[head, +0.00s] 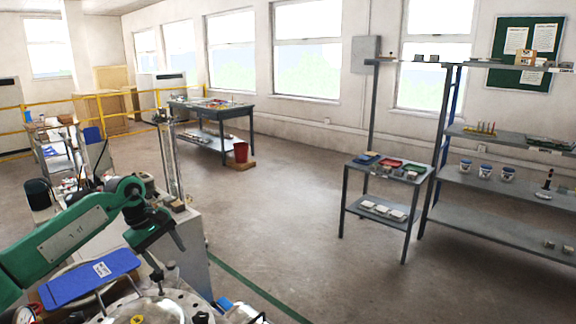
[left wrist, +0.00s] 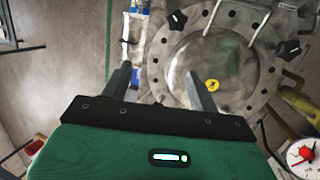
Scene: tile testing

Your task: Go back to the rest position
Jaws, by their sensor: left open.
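My left gripper (head: 170,261) hangs at the end of my green left arm in the lower left of the head view. Its two dark fingers are apart with nothing between them, as the left wrist view (left wrist: 160,86) also shows. It is above a round metal machine (left wrist: 158,65) with a bolted rim and black knobs. The same machine (head: 185,306) shows at the bottom of the head view. My right gripper is not in view.
A blue flat panel (head: 90,280) lies near my left arm. A small grey table (head: 351,200) with coloured trays and a tall shelf (head: 470,205) stand on the right. The middle floor is clear.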

